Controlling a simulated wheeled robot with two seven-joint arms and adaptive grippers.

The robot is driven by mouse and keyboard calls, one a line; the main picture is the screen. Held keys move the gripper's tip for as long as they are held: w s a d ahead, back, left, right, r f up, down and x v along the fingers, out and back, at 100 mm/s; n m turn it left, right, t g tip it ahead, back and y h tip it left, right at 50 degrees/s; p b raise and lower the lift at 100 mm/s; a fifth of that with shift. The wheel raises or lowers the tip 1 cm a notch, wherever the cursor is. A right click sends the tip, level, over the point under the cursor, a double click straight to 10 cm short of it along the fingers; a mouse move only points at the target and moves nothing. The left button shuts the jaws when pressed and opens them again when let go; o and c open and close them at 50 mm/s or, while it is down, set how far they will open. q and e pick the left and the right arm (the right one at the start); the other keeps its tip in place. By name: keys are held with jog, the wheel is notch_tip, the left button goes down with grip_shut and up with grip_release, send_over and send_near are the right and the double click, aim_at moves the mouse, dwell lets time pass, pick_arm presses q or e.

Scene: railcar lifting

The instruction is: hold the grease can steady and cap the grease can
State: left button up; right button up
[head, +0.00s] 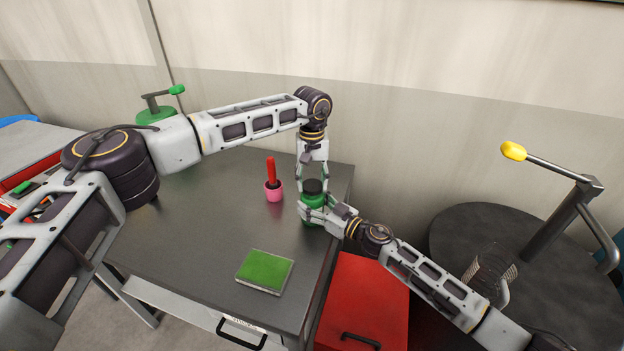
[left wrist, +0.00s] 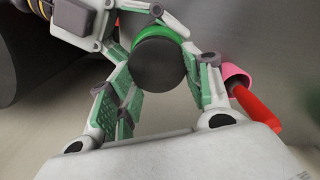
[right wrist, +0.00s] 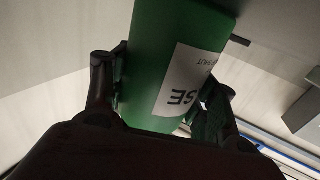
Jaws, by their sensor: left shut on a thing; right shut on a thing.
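The green grease can (head: 314,201) stands near the right edge of the dark table. My right gripper (head: 311,210) is shut around its body. In the right wrist view the green can (right wrist: 160,60) with its white label fills the space between the fingers. My left gripper (head: 312,180) points down from above and is shut on the black cap (head: 313,186). In the left wrist view the round black cap (left wrist: 158,64) sits between the fingers, with the can's green rim (left wrist: 160,33) just behind it. The cap is at the can's top; I cannot tell whether it is fully seated.
A pink cup (head: 273,192) with a red-handled tool stands left of the can. A green pad (head: 265,271) lies near the table's front. A red cabinet (head: 365,300) stands right of the table. A round dark table (head: 480,235) with a yellow-knobbed lever is farther right.

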pick_arm(q)
jog(key=shift+f, duration=0.55)
dwell(0.6)
pick_arm(e)
grip_shut()
pick_arm(q)
jog(key=shift+d+m, duration=0.15)
jog(key=shift+m, duration=1.55)
jog(key=shift+d+m, duration=0.15)
jog(key=shift+m, duration=1.55)
jog(key=o, duration=0.9)
jog(key=shift+c, duration=0.2)
jog(key=shift+r, duration=2.25)
